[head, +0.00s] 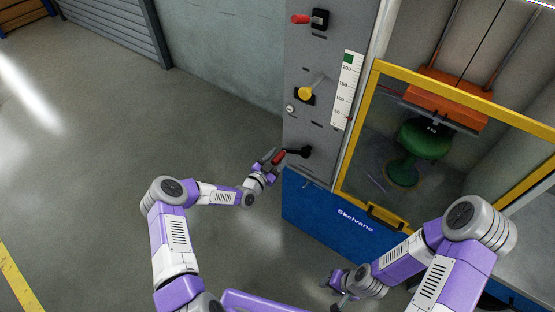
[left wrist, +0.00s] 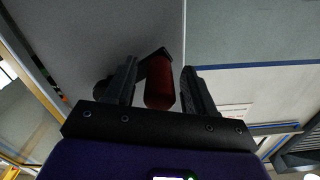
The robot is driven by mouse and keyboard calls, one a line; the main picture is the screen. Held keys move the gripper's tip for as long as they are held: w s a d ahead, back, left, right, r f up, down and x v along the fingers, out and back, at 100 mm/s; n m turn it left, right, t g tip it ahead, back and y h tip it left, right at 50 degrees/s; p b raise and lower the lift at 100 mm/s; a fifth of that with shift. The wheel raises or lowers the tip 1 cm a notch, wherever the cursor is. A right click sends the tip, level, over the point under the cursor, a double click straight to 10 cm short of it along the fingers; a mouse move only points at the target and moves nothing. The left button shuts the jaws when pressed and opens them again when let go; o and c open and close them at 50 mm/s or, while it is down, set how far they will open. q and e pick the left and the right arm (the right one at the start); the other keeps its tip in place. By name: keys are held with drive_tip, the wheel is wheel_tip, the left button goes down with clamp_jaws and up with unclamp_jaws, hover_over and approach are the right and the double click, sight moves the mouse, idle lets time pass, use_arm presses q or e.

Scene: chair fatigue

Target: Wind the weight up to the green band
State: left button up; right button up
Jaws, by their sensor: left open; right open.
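The weight is an orange block (head: 450,97) inside the yellow-framed bay, just above a green stool (head: 425,138). The green band (head: 348,58) is at the top of a white numbered scale (head: 346,92) on the grey panel. A black crank with a red grip (head: 279,157) sits low on the panel. My left gripper (head: 267,160) is open at the red grip. In the left wrist view the red grip (left wrist: 159,82) shows between the two open fingers (left wrist: 160,85), with gaps beside it. My right gripper (head: 338,282) is open and empty, low in front of the blue base.
The blue base (head: 320,215) and yellow frame (head: 357,130) stand right of my left gripper. Open floor lies to the left.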

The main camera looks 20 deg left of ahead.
use_arm(q)
clamp_jaws()
drive_tip(key=shift+w+a+r+m, duration=0.1)
drive_tip(key=shift+a+r+m, duration=0.05)
drive_tip(key=shift+r+m, duration=0.15)
idle(0.5)
